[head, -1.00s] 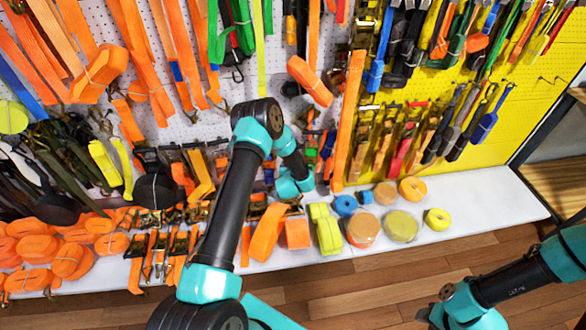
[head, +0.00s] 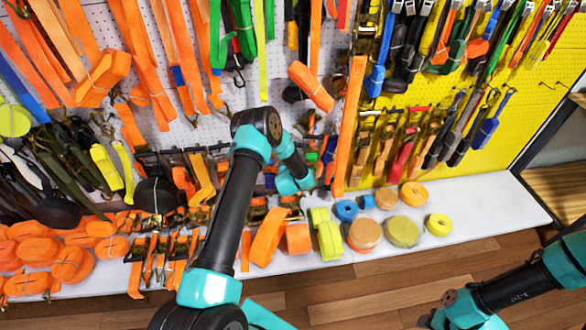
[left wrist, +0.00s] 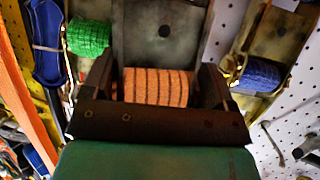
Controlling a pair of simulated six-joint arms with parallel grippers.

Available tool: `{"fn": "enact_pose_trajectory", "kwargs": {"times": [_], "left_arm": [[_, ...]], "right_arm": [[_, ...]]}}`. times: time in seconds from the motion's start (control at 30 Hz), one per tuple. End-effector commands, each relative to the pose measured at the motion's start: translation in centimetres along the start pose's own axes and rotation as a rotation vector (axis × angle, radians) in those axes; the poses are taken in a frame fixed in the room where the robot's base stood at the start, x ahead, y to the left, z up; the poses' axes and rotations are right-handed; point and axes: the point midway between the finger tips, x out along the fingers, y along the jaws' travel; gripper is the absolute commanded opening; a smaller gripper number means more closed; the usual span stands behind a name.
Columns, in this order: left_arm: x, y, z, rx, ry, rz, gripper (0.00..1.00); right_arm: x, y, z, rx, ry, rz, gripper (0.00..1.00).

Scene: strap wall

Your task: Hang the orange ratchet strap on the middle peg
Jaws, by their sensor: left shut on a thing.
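In the left wrist view my left gripper (left wrist: 156,88) is shut on the orange ratchet strap (left wrist: 155,86), a ribbed orange roll between its two dark fingers. A dark metal ratchet plate (left wrist: 160,35) stands just beyond the roll. A green strap roll (left wrist: 88,37) is on the left and a blue strap roll (left wrist: 258,75) on the right, each beside metal ratchet parts. The peg tip is hidden, so I cannot tell whether the strap is around it. In the head view my left wrist (head: 296,180) is close to the pegboard, and its fingers are hidden. My right gripper is out of view.
White pegboard (head: 190,133) and yellow pegboard (head: 535,105) carry many hanging straps. A long orange strap (head: 348,130) hangs right of my left wrist. The white shelf (head: 490,205) below holds tape rolls (head: 401,231) and orange bundles; its right end is clear.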

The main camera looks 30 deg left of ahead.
Motion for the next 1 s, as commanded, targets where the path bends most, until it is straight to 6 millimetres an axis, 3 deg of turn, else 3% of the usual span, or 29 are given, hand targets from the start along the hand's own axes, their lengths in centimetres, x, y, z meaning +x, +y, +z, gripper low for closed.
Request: {"fn": "enact_pose_trajectory", "kwargs": {"times": [1.0], "left_arm": [[3.8, -1.0, -1.4, 0.0, 0.005, 0.0, 0.2]], "right_arm": [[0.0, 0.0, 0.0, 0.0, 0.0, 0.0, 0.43]]}}
